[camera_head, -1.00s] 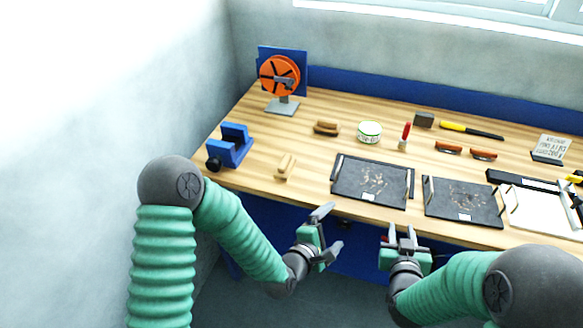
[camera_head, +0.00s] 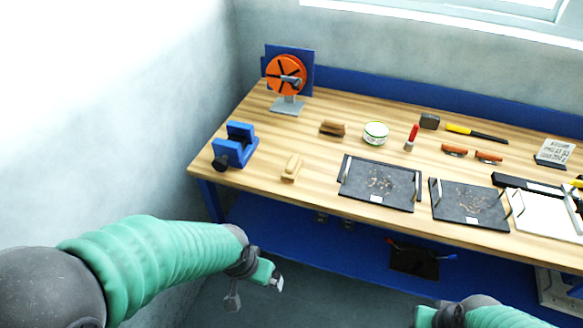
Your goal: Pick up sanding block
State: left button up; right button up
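I cannot tell for sure which item is the sanding block. A small dark grey block (camera_head: 429,121) lies at the back of the wooden bench (camera_head: 245,190). A brown wooden block (camera_head: 332,128) and a light wooden piece with a raised grip (camera_head: 290,168) lie further left. Nothing touches any of them. My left gripper (camera_head: 256,290) is low in front of the bench, below its top, with its fingers apart and nothing between them. My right gripper (camera_head: 428,316) shows only partly at the bottom edge; its fingers are cut off.
A blue vise (camera_head: 234,146) and an orange wheel on a stand (camera_head: 286,76) stand at the left. Two dark trays (camera_head: 350,190) (camera_head: 440,210) line the front. A round tin (camera_head: 376,133), a red-handled tool (camera_head: 412,137) and a yellow-handled tool (camera_head: 475,133) lie behind.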

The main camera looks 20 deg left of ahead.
aim_at(290, 172)
jog(key=i+j+z, duration=0.15)
jog(key=j+z, duration=0.25)
jog(key=j, duration=0.2)
jog(key=j+z, duration=0.35)
jog(key=j, duration=0.2)
jog(key=i+j, duration=0.05)
